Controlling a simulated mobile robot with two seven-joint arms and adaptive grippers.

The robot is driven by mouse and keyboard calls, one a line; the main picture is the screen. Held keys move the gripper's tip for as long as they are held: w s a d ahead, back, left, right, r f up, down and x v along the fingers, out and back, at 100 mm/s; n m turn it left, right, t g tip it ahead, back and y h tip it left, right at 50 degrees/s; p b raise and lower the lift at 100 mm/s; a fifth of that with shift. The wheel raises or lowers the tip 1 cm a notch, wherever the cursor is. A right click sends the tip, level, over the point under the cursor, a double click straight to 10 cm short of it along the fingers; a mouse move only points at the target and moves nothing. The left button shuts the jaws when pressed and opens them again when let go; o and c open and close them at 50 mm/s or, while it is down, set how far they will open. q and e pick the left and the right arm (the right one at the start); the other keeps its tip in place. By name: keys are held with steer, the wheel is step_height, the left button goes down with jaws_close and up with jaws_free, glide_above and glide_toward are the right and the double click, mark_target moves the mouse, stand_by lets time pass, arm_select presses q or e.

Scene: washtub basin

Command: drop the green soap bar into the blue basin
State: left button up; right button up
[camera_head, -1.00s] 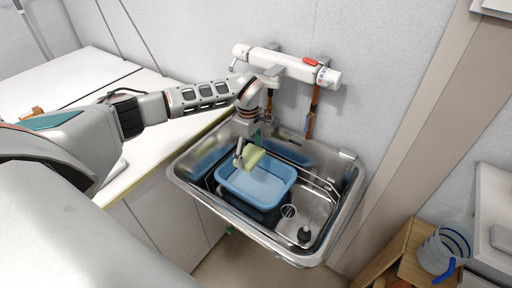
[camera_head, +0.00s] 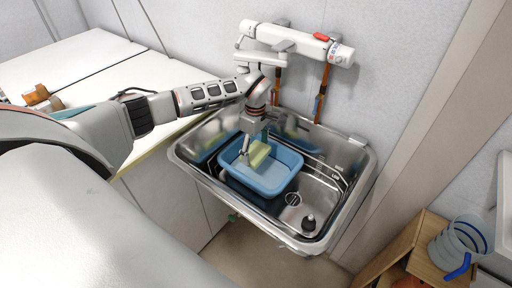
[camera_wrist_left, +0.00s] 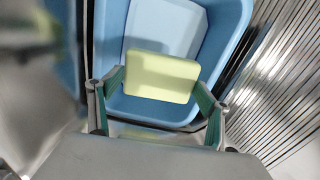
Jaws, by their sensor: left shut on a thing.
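The soap bar (camera_head: 260,154), pale yellow-green, is held by my left gripper (camera_head: 252,155) over the blue basin (camera_head: 277,186). In the left wrist view the soap (camera_wrist_left: 161,78) sits between the two green-padded fingers of the gripper (camera_wrist_left: 160,90), with the basin (camera_wrist_left: 231,25) beneath and beyond it. The basin stands in the metal sink, and its light blue floor shows empty. How high the soap is above the basin floor is hard to tell. My right gripper is not in view.
The steel sink (camera_head: 335,212) has a drain and a dark stopper (camera_head: 308,222) to the right of the basin. A white wall faucet (camera_head: 300,43) is behind. A white counter (camera_head: 85,75) lies left.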

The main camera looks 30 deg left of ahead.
arm_select(q)
steer(key=shift+f, duration=0.3)
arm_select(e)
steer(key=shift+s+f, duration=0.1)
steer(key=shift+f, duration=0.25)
arm_select(q)
steer(key=shift+r, duration=0.1)
steer(key=o, duration=1.2)
steer(key=shift+o, duration=0.8)
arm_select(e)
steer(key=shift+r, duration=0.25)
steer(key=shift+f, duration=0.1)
